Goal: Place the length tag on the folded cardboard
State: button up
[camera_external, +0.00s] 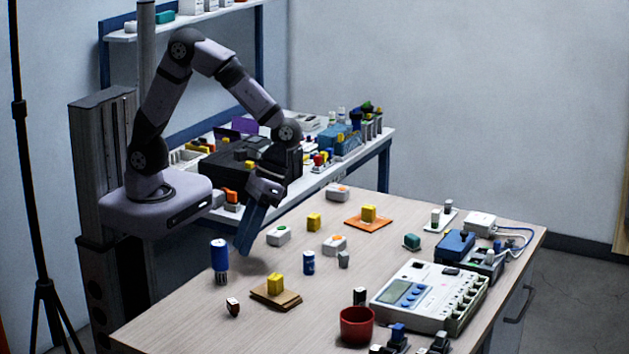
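My gripper (265,192) points down over the left edge of the wooden table. A long, flat, dark blue strip, which looks like the length tag (249,231), hangs tilted from the gripper. The fingers look shut on its upper end, though the contact is small and dark. Its lower end is near the table's left edge. The folded cardboard (290,300) lies flat near the front left of the table, in front and to the right of the strip. A yellow block (275,284) stands on the cardboard.
A small red-and-white piece (233,307) lies left of the cardboard. A smaller blue can (308,263) stands behind it. A red cup (356,325) and white device (430,297) are at right.

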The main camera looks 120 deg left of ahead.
jog(key=s+a+f+m+t+y, duration=0.2)
jog(key=s+m+y, duration=0.3)
jog(key=s+m, duration=0.3)
jog(key=shift+s+a+m, duration=0.35)
jog(key=shift+a+m, duration=0.25)
jog(key=shift+a, duration=0.1)
